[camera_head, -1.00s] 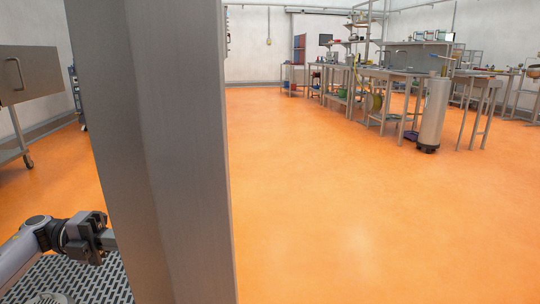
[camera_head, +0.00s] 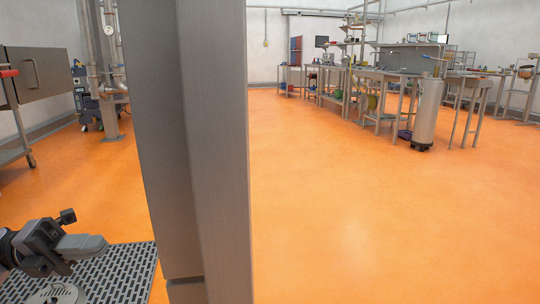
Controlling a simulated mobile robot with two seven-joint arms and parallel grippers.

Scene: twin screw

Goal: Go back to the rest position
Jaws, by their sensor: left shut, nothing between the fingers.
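My left gripper (camera_head: 85,240) shows at the lower left, above a dark slotted floor grating. Its grey fingers are shut together with nothing between them, pointing right. Only the gripper and a bit of the wrist show; the rest of the arm is outside the picture. My right gripper is not in the picture.
A tall grey metal post (camera_head: 205,150) stands close in front and hides part of the room. The slotted grating (camera_head: 125,270) lies at lower left. A grey cart (camera_head: 38,80) and pipework (camera_head: 108,60) stand at left. Workbenches (camera_head: 400,75) and a steel cylinder (camera_head: 427,115) stand far right. Orange floor between is clear.

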